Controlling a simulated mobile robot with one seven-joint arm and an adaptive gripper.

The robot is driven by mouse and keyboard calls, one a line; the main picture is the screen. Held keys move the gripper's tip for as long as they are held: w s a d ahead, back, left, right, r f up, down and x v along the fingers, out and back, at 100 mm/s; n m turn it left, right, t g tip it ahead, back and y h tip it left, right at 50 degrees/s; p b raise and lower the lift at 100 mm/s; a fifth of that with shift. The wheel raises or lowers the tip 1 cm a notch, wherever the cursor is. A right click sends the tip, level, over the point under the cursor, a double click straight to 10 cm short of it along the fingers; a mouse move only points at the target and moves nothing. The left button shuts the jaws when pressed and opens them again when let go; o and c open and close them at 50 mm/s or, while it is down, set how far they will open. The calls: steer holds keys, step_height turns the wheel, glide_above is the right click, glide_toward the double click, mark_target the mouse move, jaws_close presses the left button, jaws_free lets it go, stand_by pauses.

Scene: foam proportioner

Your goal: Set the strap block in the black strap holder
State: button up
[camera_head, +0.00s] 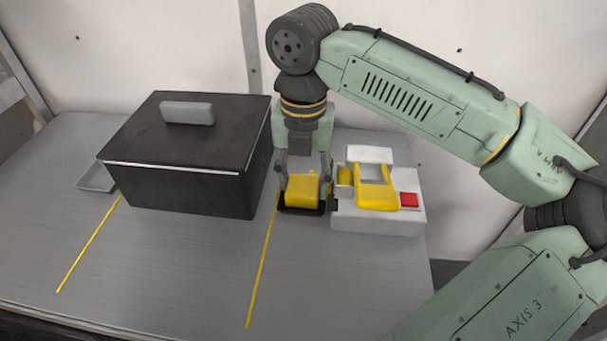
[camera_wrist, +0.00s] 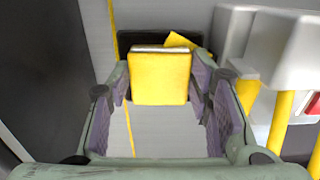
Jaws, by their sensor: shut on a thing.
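The strap block (camera_head: 302,190) is yellow and sits between the fingers of my gripper (camera_head: 304,180). In the wrist view the block (camera_wrist: 160,78) fills the gap between the two finger pads of my gripper (camera_wrist: 163,85), which is shut on it. A pale strip shows along its far edge, with a yellow flap beyond. The black strap holder (camera_head: 301,209) lies low around and below the block in the head view. In the wrist view the holder (camera_wrist: 128,42) shows behind the block. I cannot tell whether the block rests on the holder's floor.
A large black lidded box (camera_head: 190,160) with a grey handle stands close on the left.

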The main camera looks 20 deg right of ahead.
mark_target(304, 183)
steer(key=shift+f, duration=0.4)
steer(key=o, duration=0.9)
steer(key=shift+o, duration=0.2)
steer(key=shift+r, duration=0.1)
step_height(304, 183, up, 13)
steer(key=shift+f, duration=0.2)
